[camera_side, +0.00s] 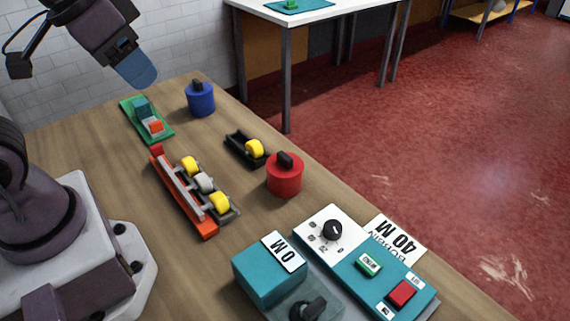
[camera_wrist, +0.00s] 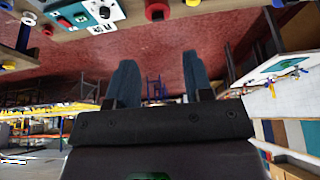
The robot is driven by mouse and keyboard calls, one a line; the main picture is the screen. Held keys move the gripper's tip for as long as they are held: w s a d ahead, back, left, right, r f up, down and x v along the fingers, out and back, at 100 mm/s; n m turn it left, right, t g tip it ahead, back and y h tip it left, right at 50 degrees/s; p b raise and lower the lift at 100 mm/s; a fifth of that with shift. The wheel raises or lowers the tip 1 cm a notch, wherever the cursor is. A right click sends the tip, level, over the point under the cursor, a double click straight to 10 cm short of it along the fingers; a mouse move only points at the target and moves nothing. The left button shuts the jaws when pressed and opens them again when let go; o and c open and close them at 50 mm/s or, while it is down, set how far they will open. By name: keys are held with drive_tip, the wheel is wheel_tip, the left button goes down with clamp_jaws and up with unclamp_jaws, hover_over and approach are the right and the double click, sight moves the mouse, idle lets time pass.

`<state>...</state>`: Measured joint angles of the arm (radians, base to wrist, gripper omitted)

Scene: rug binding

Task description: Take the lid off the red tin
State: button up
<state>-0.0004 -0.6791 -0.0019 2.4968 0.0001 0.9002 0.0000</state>
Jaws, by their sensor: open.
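A red round thing at the top of the wrist view, likely the same tin (camera_wrist: 157,11), is cut by the frame edge. My gripper (camera_side: 138,74) is high over the far left of the table, well away from the red tin. In the wrist view its two blue fingers (camera_wrist: 160,72) are apart with nothing between them.
A blue tin (camera_side: 201,101) stands at the table's far end, beside a green tray (camera_side: 137,122). An orange rack with rolls (camera_side: 180,190) and a black tape dispenser (camera_side: 235,148) lie left of the red tin. A teal control box (camera_side: 350,262) is in front.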

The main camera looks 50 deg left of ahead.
drive_tip(key=w+d+f+m+g, duration=0.1)
drive_tip(key=w+f+m+g, duration=0.4)
drive_tip(key=w, duration=0.6)
drive_tip(key=m, duration=1.3)
hover_over(285, 155)
wheel_tip(285, 155, down, 9)
drive_tip(key=f, duration=0.7)
drive_tip(key=shift+d, duration=0.2)
drive_tip(key=shift+a+f, duration=0.2)
drive_tip(key=shift+f, duration=2.5)
drive_tip(key=shift+c, duration=0.2)
clamp_jaws()
